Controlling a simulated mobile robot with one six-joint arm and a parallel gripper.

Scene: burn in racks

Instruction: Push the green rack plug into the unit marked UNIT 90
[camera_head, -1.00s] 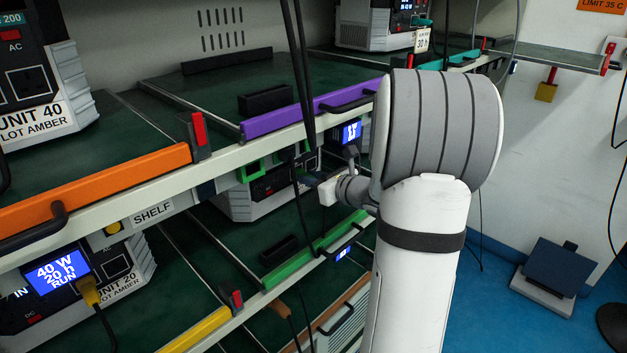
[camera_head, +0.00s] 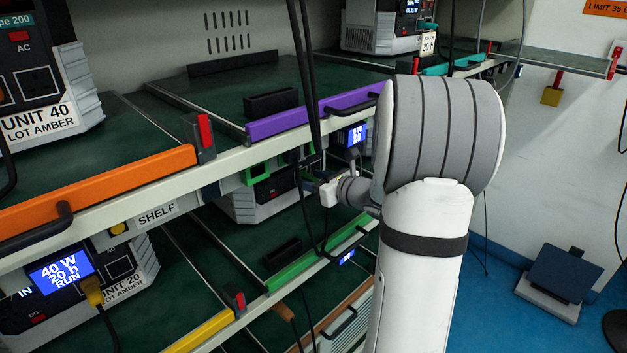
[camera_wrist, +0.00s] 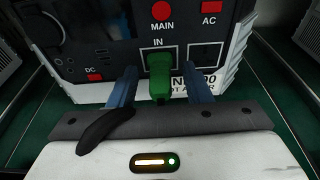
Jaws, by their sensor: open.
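In the wrist view the green plug (camera_wrist: 160,78) stands at the IN socket of a dark unit (camera_wrist: 100,30), under the red MAIN button. How deep it sits in the socket I cannot tell. My gripper (camera_wrist: 160,87) is open, one blue finger on each side of the plug, with gaps showing. The unit's white label (camera_wrist: 178,83) is partly hidden by the plug and fingers, so its number cannot be read fully. In the head view my gripper (camera_head: 330,193) is at the lower shelf, below the purple-edged tray (camera_head: 300,121); the plug is not discernible there.
A dark, thick curved piece (camera_wrist: 105,130) crosses the gripper's left front. Black cables (camera_head: 304,120) hang beside my gripper. UNIT 40 (camera_head: 40,120) stands upper left; UNIT 20 (camera_head: 120,285) below it has a yellow plug (camera_head: 92,291). A green-edged tray (camera_head: 300,268) lies below.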

